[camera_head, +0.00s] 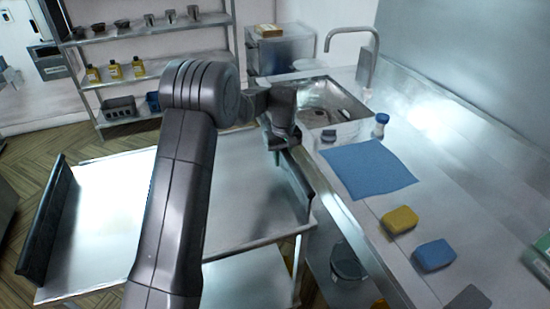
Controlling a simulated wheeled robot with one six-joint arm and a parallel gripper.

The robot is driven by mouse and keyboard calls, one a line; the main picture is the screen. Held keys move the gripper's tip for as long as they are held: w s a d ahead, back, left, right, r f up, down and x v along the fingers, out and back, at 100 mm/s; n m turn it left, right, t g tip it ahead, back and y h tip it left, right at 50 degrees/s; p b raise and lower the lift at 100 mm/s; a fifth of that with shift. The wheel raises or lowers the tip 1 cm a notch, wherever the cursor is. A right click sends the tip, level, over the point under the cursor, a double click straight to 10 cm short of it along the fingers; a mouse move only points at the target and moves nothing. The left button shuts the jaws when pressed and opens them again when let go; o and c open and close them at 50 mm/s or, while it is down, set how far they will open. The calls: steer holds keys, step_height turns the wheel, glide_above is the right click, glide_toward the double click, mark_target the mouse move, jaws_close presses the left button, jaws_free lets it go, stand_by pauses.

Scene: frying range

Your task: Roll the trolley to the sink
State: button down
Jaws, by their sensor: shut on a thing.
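The trolley (245,222) has a shiny steel top, a lower shelf and dark raised rails at its left and right ends. It stands left of the steel counter, close to its edge. My gripper (277,153) is shut on the trolley's right rail (300,186), near the rail's far end. My arm crosses over the trolley and hides part of its top. The sink (333,101) is a steel basin set in the counter's far end, with a tall curved tap (372,45). It lies beyond and slightly right of my gripper.
The counter (450,150) carries a blue cloth (367,168), a blue-capped bottle (380,125), a yellow sponge (400,219) and a blue sponge (434,255). A shelf rack (150,31) with bottles and pots stands behind. Wooden floor (30,160) is clear at left.

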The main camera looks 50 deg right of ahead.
steer(key=shift+d+r, duration=0.2)
steer(key=c, duration=1.6)
jaws_free()
steer(key=shift+c, duration=0.2)
steer(key=o, duration=0.4)
steer(key=shift+s+d+f, duration=0.1)
steer(key=shift+s+d, duration=0.05)
step_height(320, 180, up, 14)
steer(key=shift+f+b, duration=0.1)
steer(key=shift+b, duration=0.55)
steer(key=shift+f, duration=0.1)
step_height(320, 180, down, 14)
steer(key=shift+r+p, duration=0.15)
steer(key=shift+p, duration=0.55)
steer(key=shift+w+a, duration=0.25)
steer(key=shift+a, duration=0.15)
